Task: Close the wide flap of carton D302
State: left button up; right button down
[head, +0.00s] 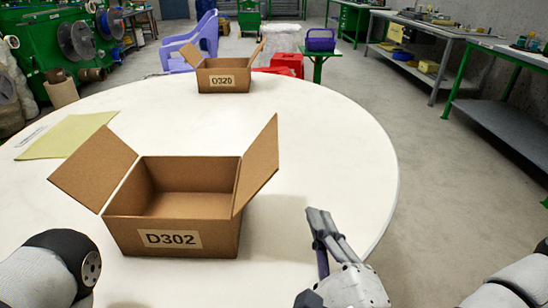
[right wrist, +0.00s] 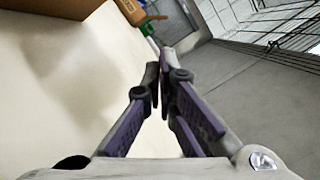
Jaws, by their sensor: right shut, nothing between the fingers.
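Carton D302 (head: 172,222) stands open on the round white table, its label facing me and its inside empty as far as I see. A wide flap (head: 93,168) leans outward on its left. A narrower-looking flap (head: 257,165) stands up on its right, tilted outward. My right gripper (head: 318,214) is shut and empty, to the right of the carton and apart from it, near the table's right edge. In the right wrist view its fingers (right wrist: 157,82) meet, and a brown carton part (right wrist: 50,8) shows at the top left. My left gripper is out of view; only my left arm shows.
The white table (head: 330,150) has free room right of and behind the carton. Carton D320 (head: 222,80) stands open at the far edge. A yellowish sheet (head: 65,138) lies at the left, beside the wide flap. A purple chair (head: 197,42) stands beyond.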

aim_at(262, 163)
jog(key=shift+w+r, duration=0.1)
jog(key=shift+w, duration=0.3)
jog(key=shift+w+r, duration=0.2)
jog(key=shift+w, duration=0.1)
jog(key=w, duration=0.2)
jog(key=w+a+r, duration=0.1)
jog(key=w, duration=0.5)
jog(key=shift+a+r+p, duration=0.15)
jog(key=shift+p, duration=0.2)
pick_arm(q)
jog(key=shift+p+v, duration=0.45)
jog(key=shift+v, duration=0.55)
pick_arm(e)
jog(key=shift+w+a+r, duration=0.1)
jog(key=shift+a+r, duration=0.45)
jog(key=shift+a, duration=0.3)
jog(key=shift+w+a+r, duration=0.1)
jog(key=shift+a+r, duration=0.45)
jog(key=shift+a, duration=0.25)
jog(key=shift+s, duration=0.1)
jog(key=shift+r, duration=0.1)
